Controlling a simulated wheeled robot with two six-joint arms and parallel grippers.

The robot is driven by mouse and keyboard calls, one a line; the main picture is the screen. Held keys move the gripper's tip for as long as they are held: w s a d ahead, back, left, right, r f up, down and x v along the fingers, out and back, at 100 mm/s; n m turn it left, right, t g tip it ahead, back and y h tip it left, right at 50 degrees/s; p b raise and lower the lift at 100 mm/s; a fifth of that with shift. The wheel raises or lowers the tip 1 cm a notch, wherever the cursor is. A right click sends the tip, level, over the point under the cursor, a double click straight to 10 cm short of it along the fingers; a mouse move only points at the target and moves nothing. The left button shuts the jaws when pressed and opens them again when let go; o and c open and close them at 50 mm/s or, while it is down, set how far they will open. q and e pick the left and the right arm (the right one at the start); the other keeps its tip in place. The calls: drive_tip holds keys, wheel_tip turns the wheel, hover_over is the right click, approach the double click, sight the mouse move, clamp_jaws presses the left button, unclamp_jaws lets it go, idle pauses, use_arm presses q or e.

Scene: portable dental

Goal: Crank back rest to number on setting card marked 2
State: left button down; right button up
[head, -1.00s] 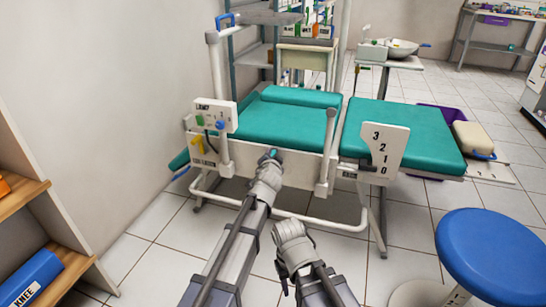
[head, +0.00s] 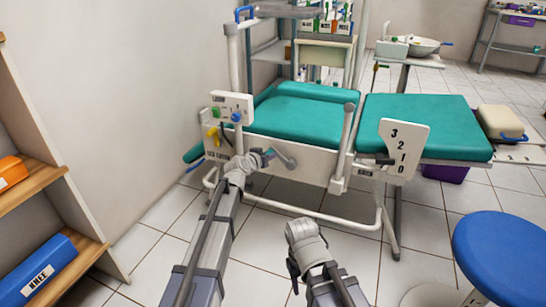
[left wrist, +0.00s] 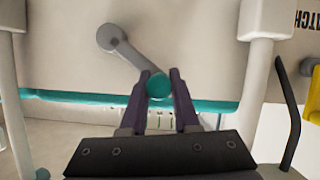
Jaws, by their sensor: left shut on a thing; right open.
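The crank (head: 283,160) is a grey arm with a teal knob on the white side panel of the green-padded chair. In the left wrist view the knob (left wrist: 158,86) sits between my left gripper's fingers (left wrist: 158,100), and the crank arm slants up-left to its pivot. My left gripper (head: 265,155) is shut on the knob. A white number plate (head: 403,145) reads 3, 2, 1, 0 from top down. A dark pointer (head: 376,161) beside it looks about level with 1. The right green pad (head: 420,128) lies nearly flat. My right gripper (head: 293,283) is open and empty. I cannot pick out the setting card.
A control box (head: 232,107) with coloured knobs stands at the chair's left. A blue stool (head: 505,250) is at the front right. A wooden shelf (head: 45,190) with orange and blue boxes is on the left. Tiled floor is clear before the chair.

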use_arm(q)
drive_tip(key=shift+w+a+f+n+h+b, duration=0.1)
drive_tip(key=shift+a+f+n+h+b, duration=0.15)
drive_tip(key=shift+f+b, duration=0.15)
drive_tip(key=shift+a+f+n+h+b, duration=0.15)
drive_tip(key=shift+f+n+b, duration=0.1)
drive_tip(key=shift+f, duration=0.25)
drive_tip(key=shift+w+a+f+b, duration=0.1)
drive_tip(key=shift+a+f+b, duration=0.15)
drive_tip(key=shift+f+b, duration=0.65)
drive_tip(key=shift+w+a+f+b, duration=0.1)
drive_tip(key=shift+a+f+b, duration=0.15)
drive_tip(key=shift+f+b, duration=0.65)
drive_tip(key=c, duration=0.6)
unclamp_jaws()
drive_tip(key=shift+c, duration=0.2)
drive_tip(key=shift+s, duration=0.1)
